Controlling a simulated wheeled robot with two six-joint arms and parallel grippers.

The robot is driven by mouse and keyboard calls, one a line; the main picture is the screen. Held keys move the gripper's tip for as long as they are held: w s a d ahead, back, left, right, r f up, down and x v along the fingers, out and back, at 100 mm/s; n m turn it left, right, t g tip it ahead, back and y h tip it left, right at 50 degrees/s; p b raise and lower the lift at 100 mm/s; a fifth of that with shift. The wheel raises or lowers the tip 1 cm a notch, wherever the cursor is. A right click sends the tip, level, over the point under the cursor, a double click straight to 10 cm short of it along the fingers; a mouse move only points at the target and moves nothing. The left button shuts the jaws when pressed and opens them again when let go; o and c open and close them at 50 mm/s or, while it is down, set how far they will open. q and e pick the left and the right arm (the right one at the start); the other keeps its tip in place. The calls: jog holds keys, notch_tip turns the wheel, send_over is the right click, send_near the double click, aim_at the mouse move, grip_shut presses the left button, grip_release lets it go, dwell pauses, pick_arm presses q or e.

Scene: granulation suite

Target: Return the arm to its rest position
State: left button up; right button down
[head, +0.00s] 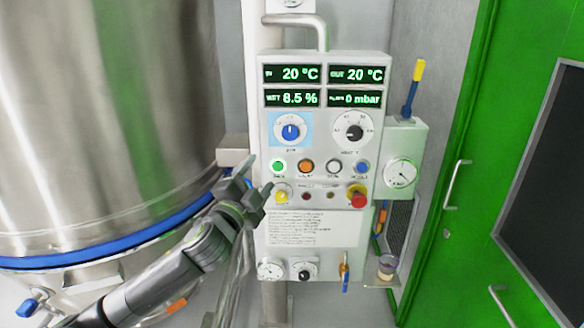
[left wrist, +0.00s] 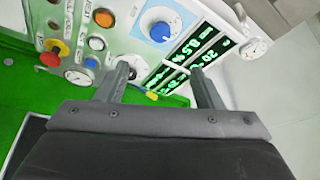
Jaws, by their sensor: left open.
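My left arm comes in from the lower left in the head view. Its gripper (head: 257,178) is open and empty, at the left edge of the control panel (head: 310,228), level with the row of round buttons. In the left wrist view the two fingers (left wrist: 163,82) stand apart with nothing between them, and the panel face (left wrist: 125,20) lies beyond them. I cannot tell the exact gap between fingertips and panel. The blue knob (head: 290,132) and green button (head: 278,167) are in plain view. My right gripper is not in view.
A large steel vessel (head: 110,110) with a blue band fills the left. A gauge box (head: 402,160) with a yellow-tipped lever (head: 413,85) is right of the panel. A small jar (head: 387,267) sits on a low shelf. A green door (head: 470,120) with handles stands at the right.

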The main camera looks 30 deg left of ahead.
pick_arm(q)
jog(key=s+d+f+n+g+y, duration=0.1)
jog(key=s+f+n+g, duration=0.3)
jog(key=f, duration=0.5)
jog(key=s+f+n+g, duration=0.25)
jog(key=s+f, duration=0.35)
jog(key=f, duration=0.4)
jog(key=s+d+f+n+g+h, duration=0.2)
jog(key=s+d+f+g, duration=0.4)
jog(key=s, duration=0.4)
jog(key=s+d+f+n+g+h, duration=0.1)
jog(key=s+d+f+n+g, duration=0.25)
jog(key=s+f, duration=0.55)
notch_tip(320, 180, down, 26)
jog(key=s+a+g+b, duration=0.1)
jog(key=a+b, duration=0.1)
jog(key=s+d+f+g+b, duration=0.1)
jog(key=s+f+b, duration=0.1)
jog(key=s+f, duration=1.3)
jog(key=shift+f+m+h, duration=0.4)
jog(key=shift+f, duration=0.5)
